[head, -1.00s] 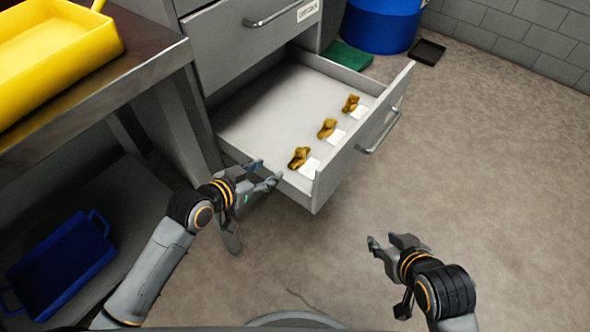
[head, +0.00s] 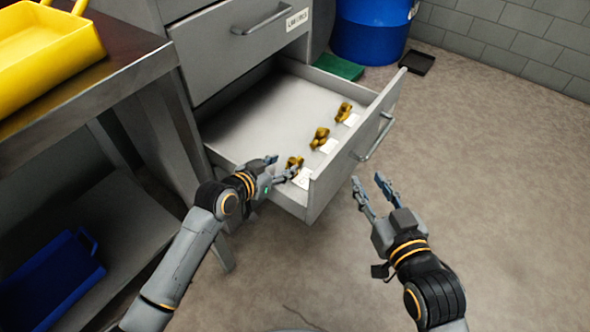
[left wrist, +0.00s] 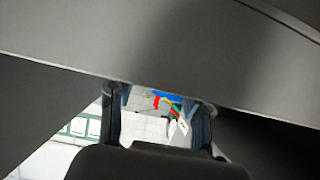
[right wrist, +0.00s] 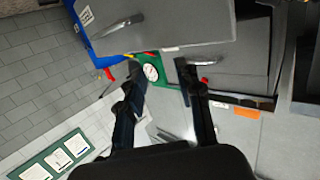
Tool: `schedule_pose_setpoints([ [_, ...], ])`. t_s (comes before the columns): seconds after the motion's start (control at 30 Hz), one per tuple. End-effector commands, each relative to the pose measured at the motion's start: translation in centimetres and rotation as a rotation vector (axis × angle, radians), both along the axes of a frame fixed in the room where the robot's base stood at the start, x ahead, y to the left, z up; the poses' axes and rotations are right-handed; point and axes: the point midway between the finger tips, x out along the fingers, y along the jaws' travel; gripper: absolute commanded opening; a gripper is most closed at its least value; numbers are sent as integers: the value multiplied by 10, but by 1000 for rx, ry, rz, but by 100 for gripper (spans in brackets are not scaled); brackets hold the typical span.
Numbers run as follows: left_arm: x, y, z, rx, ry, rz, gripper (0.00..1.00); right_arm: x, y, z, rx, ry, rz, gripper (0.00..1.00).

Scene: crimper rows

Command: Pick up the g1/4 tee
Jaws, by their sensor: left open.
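Three brass fittings lie in a row in the open drawer (head: 245,122): a near one (head: 294,163), a middle one (head: 319,138) and a far one (head: 343,112). Each has a white label beside it, too small to read, so I cannot tell which is the g1/4 tee. My left gripper (head: 281,168) is open and empty at the drawer's near side, its fingertips close to the near fitting and partly covering it. In the left wrist view its fingers (left wrist: 160,115) stand apart beneath a grey panel; no fitting shows. My right gripper (head: 368,180) is open and empty outside the drawer front.
The drawer front with its handle (head: 375,138) stands between my right gripper and the fittings. A closed drawer (head: 235,50) overhangs the back. A metal bench (head: 100,90) with a yellow bin (head: 45,50) is at left. A blue barrel (head: 370,32) stands behind. Floor at right is clear.

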Motion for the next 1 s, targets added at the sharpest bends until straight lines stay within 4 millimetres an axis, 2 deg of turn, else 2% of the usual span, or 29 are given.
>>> schedule_pose_setpoints([
  [0.23, 16, -16, -7, -3, 1, 1, 48, 6, 8, 40, 59, -231, 16, 35],
  [0.5, 31, -28, -16, -1, 1, 0, 48, -1, 12, 85, 123, -471, 29, 35],
  [0.63, 35, -30, -17, 0, 0, 1, 48, -4, 13, 94, 137, -522, 32, 35],
  [0.87, 35, -31, -17, 0, 0, 1, 48, -5, 13, 97, 140, -532, 32, 35],
  [0.9, 35, -31, -17, 0, 0, 1, 46, -5, 13, 97, 140, -532, 32, 35],
  [1.0, 35, -31, -16, -1, 1, 0, 26, -5, 13, 97, 139, -531, 32, 35],
])
